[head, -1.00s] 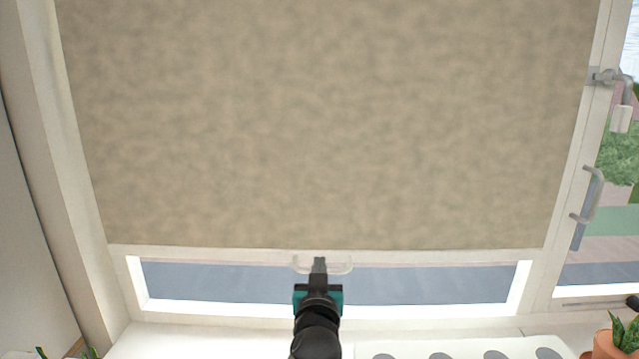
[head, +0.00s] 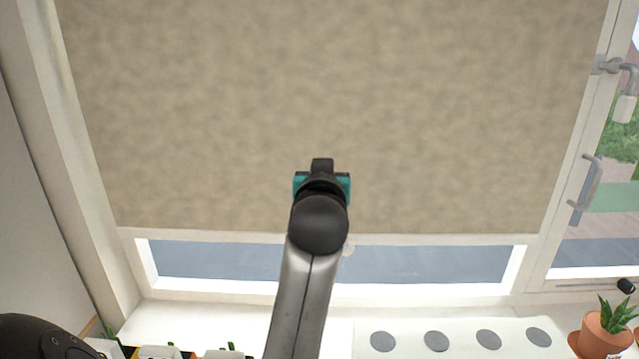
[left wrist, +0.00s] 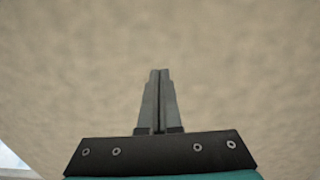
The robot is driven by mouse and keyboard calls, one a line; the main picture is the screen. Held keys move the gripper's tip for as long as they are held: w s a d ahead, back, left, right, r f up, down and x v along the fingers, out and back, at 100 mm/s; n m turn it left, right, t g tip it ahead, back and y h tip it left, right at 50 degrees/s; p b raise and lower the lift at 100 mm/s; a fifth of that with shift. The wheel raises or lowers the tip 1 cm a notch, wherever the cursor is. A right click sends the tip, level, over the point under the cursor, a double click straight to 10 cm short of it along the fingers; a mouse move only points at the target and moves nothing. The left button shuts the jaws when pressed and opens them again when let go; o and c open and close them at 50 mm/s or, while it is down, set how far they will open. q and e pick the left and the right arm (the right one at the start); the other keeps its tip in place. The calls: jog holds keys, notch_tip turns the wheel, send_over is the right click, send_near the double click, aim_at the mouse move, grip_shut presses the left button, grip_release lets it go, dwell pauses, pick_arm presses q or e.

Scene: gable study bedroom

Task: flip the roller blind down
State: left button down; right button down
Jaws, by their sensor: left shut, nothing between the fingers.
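The beige roller blind (head: 420,120) hangs over most of the window, and it fills the left wrist view (left wrist: 240,70). Its pale bottom bar (head: 440,239) is above the sill, with a strip of glass showing below. A small clear pull (head: 349,246) at the middle of the bar is mostly hidden behind my arm. My left gripper (head: 322,163) is in front of the fabric, above the bar. In the left wrist view its fingers (left wrist: 160,75) are shut with nothing between them. I cannot tell whether they touch the fabric. My right gripper is not in view.
On the white sill are a board with grey discs (head: 437,341), a potted plant (head: 604,335) at the right, and small plants (head: 231,349) at the lower left. A window handle (head: 585,186) sticks out at the right. The space before the blind is clear.

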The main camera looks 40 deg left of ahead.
pick_arm(q)
jog(key=w+a+f+m+g+h+b, duration=0.1)
jog(key=w+f+m+g+h+b, duration=0.15)
jog(key=f+m+h, duration=0.3)
jog(key=w+f+m+g+h+b, duration=0.1)
jog(key=w+f+m+h+b, duration=0.35)
jog(key=f+m, duration=0.25)
jog(key=s+a+r+m+g+h+b, duration=0.1)
jog(key=s+a+r+m+h+b, duration=0.15)
jog(key=s, duration=0.45)
jog(key=s+a+r+m+g+h+b, duration=0.2)
jog(key=s+a+r+m+h, duration=0.15)
jog(key=s, duration=0.25)
jog(key=s+a+f+b+x, duration=0.1)
jog(key=x, duration=1.2)
jog(key=shift+f+h+b, duration=0.35)
jog(key=shift+f+h, duration=0.05)
jog(key=shift+f, duration=0.15)
jog(key=shift+a, duration=0.1)
